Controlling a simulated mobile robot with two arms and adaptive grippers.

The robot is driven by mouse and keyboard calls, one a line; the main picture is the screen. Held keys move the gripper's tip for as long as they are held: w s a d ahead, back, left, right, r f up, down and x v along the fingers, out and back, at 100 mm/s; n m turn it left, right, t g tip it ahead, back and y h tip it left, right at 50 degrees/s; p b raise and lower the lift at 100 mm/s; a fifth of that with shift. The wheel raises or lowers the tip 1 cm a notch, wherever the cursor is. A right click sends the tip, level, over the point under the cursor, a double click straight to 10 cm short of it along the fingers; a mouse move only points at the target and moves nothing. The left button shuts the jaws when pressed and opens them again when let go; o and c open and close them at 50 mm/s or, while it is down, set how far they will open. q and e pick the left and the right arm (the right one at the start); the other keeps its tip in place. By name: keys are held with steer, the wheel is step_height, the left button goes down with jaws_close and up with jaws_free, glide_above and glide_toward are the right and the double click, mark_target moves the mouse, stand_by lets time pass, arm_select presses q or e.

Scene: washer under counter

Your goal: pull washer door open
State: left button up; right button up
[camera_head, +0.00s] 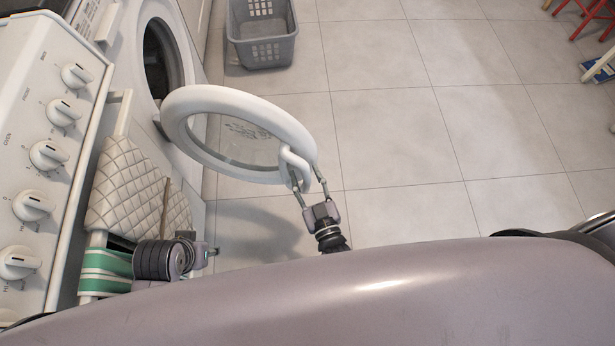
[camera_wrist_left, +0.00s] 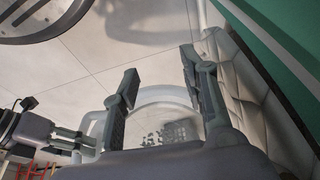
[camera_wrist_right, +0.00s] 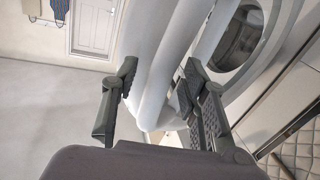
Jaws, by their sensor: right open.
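The washer (camera_head: 122,48) is at the upper left in the head view, with its dark round opening showing. Its round white door (camera_head: 250,106) with a glass middle stands swung out from the body over the floor. The door's white handle (camera_head: 291,160) is on the rim side away from the washer. My right gripper (camera_head: 308,181) is open, its fingers on either side of the handle; the right wrist view (camera_wrist_right: 158,82) shows white door parts between them. Contact is unclear. My left gripper (camera_head: 213,252) is lower left, near the stove towels; its fingers are apart and empty in the left wrist view (camera_wrist_left: 158,84).
A stove front (camera_head: 45,130) with several knobs is at the left. A quilted mitt (camera_head: 125,190) and a green-striped towel (camera_head: 105,268) hang there. A grey laundry basket (camera_head: 262,38) stands beyond the door. The tiled floor right of the door is clear.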

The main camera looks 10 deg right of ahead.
steer(key=s+d, duration=0.2)
steer(key=s, duration=1)
steer(key=shift+f, duration=0.1)
